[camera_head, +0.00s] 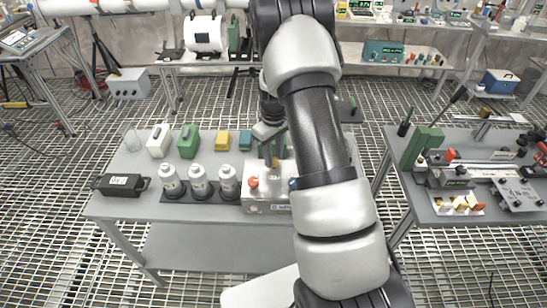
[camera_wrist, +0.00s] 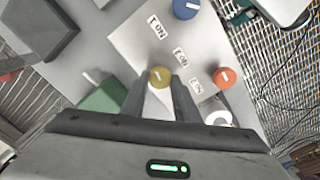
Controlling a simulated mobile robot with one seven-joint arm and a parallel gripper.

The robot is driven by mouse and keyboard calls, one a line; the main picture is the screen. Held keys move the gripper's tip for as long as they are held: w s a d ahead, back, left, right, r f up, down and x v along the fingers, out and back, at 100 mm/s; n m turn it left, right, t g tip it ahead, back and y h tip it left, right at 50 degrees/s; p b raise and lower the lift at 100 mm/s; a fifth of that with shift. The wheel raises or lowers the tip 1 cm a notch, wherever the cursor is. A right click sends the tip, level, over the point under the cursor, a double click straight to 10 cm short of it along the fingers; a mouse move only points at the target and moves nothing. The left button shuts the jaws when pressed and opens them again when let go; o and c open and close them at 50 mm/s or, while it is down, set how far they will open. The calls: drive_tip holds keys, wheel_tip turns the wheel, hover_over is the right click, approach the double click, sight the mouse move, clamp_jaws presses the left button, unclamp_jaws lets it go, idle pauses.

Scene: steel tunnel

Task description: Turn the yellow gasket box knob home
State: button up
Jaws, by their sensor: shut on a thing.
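The gasket box is a pale metal box (camera_head: 268,207) at the right of the near table, partly behind my arm. Its yellow knob (camera_wrist: 159,76), with a white pointer mark, sits between the two fingertips of my gripper (camera_wrist: 160,88) in the wrist view. The gripper is shut on this knob. In the head view the yellow knob (camera_head: 275,162) shows just below my gripper (camera_head: 271,154), which points down over the box. A blue knob (camera_wrist: 186,8) and an orange-red knob (camera_wrist: 224,77) are on the same face, apart from the fingers.
Several white canisters (camera_head: 199,183) stand left of the box. Behind them are a green block (camera_head: 188,141), a yellow block (camera_head: 223,140) and a blue block (camera_head: 245,140). A black case (camera_head: 120,185) lies at the table's left. Another cluttered table (camera_head: 425,208) stands at right.

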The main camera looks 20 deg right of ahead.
drive_tip(key=m+b, duration=0.2)
drive_tip(key=m, duration=0.4)
drive_tip(key=shift+d, duration=0.1)
drive_tip(key=m+b, duration=0.1)
drive_tip(key=m, duration=0.6)
drive_tip(key=shift+m, duration=0.4)
drive_tip(key=m, duration=0.6)
drive_tip(key=shift+s+d+r, duration=0.1)
drive_tip(key=m+p, duration=0.1)
drive_tip(key=m, duration=0.4)
drive_tip(key=shift+m+p, duration=0.3)
drive_tip(key=shift+m, duration=0.1)
drive_tip(key=o, duration=1.1)
drive_tip(key=shift+c, duration=0.2)
